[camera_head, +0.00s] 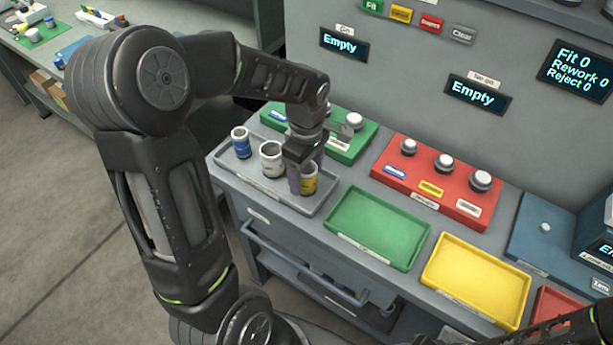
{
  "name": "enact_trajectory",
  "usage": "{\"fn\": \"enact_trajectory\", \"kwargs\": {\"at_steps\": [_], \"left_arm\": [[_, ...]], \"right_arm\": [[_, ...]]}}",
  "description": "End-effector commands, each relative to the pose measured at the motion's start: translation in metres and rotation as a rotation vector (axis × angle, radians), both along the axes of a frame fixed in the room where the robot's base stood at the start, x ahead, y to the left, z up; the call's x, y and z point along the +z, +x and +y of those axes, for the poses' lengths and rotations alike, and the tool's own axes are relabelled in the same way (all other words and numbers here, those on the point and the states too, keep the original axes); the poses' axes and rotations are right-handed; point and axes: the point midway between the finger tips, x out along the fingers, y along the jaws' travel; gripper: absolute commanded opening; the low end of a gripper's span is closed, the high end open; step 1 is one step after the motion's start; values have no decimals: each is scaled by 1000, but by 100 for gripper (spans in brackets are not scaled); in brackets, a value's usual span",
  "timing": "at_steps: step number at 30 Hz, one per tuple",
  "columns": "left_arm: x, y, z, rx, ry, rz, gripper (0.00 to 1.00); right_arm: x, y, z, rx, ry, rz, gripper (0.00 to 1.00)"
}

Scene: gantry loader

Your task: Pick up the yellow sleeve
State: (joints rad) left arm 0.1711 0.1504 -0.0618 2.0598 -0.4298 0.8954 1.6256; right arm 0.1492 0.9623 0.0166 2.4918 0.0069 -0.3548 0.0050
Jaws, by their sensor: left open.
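The yellow sleeve (308,184), a small cup-like cylinder with a yellow band, stands upright at the right end of the grey tray (256,187). My left gripper (305,172) points down over it, open, with its fingers close by the sleeve. I cannot tell whether they touch it. A white sleeve (271,160) and a blue-banded sleeve (240,143) stand to its left in the same tray. My right gripper is out of view; only dark parts of my right arm show at the lower right.
Behind the tray is a green gauge block (357,143); to its right is a red block (425,174) with several white-topped plugs. Empty green (378,228) and yellow (474,279) trays lie along the bench front. Displays on the grey panel read "Empty".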

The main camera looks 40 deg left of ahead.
Motion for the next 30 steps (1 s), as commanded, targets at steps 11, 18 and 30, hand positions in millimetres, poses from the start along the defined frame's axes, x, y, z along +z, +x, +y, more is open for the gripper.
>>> {"fn": "enact_trajectory", "kwargs": {"at_steps": [11, 18, 30], "left_arm": [[0, 0, 0, 0, 0, 0, 69], [0, 0, 0, 0, 0, 0, 49], [0, 0, 0, 0, 0, 0, 17]], "right_arm": [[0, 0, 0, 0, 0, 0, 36], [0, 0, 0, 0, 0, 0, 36], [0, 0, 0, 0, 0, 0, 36]]}}
